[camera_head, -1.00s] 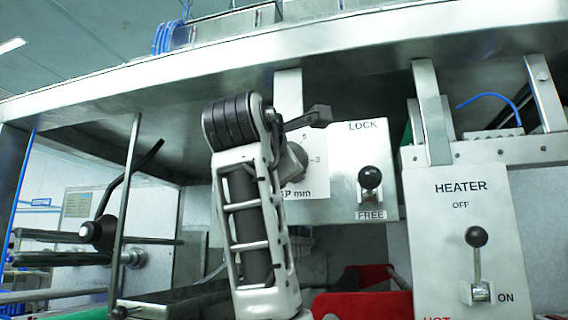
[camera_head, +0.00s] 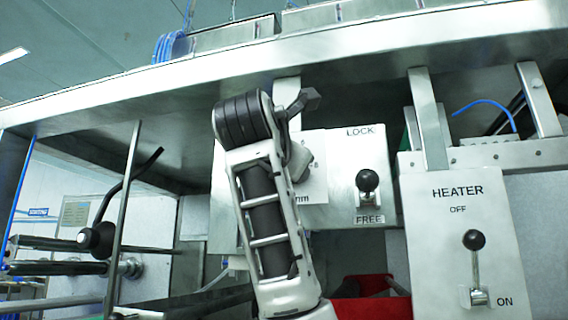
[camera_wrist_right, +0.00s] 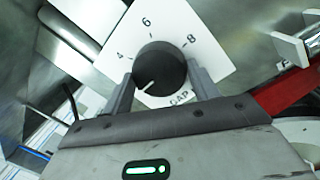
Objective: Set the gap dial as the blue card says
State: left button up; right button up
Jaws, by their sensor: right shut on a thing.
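In the right wrist view the dark round gap dial (camera_wrist_right: 163,66) sits on a white plate (camera_wrist_right: 196,28) with the numbers 4, 6 and 8 and part of the word GAP. The dial's white mark points to the lower left, below the 4. My right gripper (camera_wrist_right: 162,80) has one finger on each side of the dial and is shut on it. In the head view my right arm hides most of the dial plate (camera_head: 314,186). I cannot make out a readable blue card. My left gripper is out of view.
Right of the plate is a LOCK/FREE lever (camera_head: 367,181), its black knob between the words. Farther right is the HEATER panel (camera_head: 450,235) with a knobbed lever (camera_head: 475,242). A metal shelf (camera_head: 350,58) overhangs. Red parts (camera_head: 372,286) lie below.

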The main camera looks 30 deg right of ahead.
jog(key=o, duration=1)
jog(key=shift+c, duration=0.2)
jog(key=shift+a, duration=0.1)
pick_arm(q)
jog(key=b, duration=0.2)
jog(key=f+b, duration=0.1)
jog(key=b, duration=0.2)
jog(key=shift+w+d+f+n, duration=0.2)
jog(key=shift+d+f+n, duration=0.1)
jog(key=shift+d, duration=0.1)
pick_arm(e)
jog(key=v, duration=1.6)
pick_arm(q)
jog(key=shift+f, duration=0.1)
